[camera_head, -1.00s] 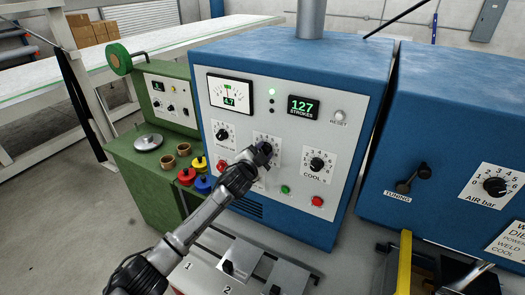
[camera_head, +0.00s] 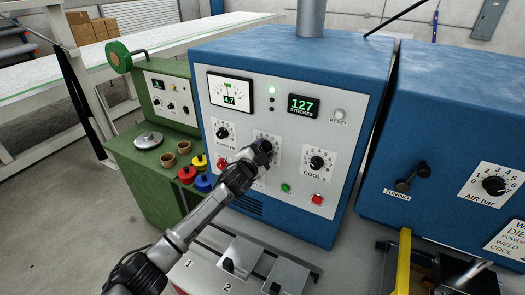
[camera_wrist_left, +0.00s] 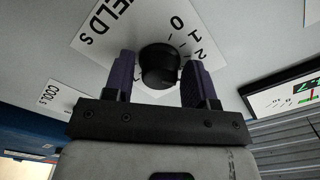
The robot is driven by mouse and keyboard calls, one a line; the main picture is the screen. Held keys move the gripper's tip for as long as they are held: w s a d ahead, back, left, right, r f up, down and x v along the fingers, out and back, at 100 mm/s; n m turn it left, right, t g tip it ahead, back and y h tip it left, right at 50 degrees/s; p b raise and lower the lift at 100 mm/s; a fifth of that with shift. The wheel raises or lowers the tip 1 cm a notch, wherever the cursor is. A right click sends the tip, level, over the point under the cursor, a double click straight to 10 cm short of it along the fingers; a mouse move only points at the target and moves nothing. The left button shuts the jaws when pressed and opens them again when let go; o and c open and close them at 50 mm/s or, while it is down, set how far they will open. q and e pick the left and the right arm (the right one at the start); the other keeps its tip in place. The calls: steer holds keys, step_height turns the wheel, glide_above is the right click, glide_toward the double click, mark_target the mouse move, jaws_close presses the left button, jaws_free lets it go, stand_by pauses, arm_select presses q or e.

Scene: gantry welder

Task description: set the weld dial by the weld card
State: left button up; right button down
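The weld dial (camera_wrist_left: 160,66) is a black knob on a white scale plate. In the wrist view the letters "ELDS" and the numbers 0, 1 and 2 show beside it. In the head view its plate (camera_head: 265,138) is partly hidden by my left gripper (camera_head: 262,152). The left gripper's two dark fingers (camera_wrist_left: 161,78) stand on either side of the knob, open, with narrow gaps. The dial's pointer is hidden.
The power dial (camera_head: 222,133) is left of the weld dial, the cool dial (camera_head: 316,162) right. A red button (camera_head: 222,164), green button (camera_head: 285,188) and another red button (camera_head: 317,199) sit below.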

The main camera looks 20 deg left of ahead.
arm_select(q)
steer(key=shift+o, duration=0.8)
steer(key=shift+s, duration=0.1)
steer(key=s+a+b, duration=0.2)
steer(key=s, duration=1.1)
steer(key=shift+s, duration=0.25)
